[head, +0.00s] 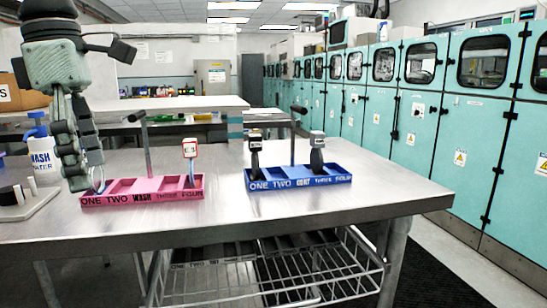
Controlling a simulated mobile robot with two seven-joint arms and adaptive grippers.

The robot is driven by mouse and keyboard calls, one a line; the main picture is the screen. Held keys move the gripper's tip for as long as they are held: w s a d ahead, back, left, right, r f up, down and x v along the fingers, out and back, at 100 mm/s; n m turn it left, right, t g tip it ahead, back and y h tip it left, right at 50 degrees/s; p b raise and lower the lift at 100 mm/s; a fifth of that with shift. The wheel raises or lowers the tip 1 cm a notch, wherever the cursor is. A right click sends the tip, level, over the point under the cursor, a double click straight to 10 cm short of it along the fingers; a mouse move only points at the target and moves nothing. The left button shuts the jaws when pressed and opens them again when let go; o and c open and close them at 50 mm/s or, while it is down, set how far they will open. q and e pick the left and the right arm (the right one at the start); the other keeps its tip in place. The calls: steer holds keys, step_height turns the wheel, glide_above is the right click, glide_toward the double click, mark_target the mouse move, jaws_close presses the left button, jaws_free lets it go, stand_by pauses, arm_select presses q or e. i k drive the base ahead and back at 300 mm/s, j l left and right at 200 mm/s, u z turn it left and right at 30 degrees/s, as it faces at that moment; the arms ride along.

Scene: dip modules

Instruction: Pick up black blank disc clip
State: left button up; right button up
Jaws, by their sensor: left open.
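A pink tray (142,197) marked ONE TWO WASH THREE FOUR stands on the steel table. My left gripper (85,180) points down at its left end, open, with its fingertips at compartment ONE. A thin pale disc edge (99,179) shows by the fingers; the rest of that piece is hidden, so I cannot tell its label or colour. A clip with a red and white head (190,150) stands in the pink tray's right part.
Each tray has an upright dark handle, as on the pink tray (147,145) and blue tray (293,135). A wash bottle (43,155) and a pale block with dark and white pieces (25,200) stand left. The table (400,190) is clear right of the blue tray.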

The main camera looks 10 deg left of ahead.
mark_target(255, 140)
steer(key=i+z, duration=0.35)
steer(key=i, duration=0.6)
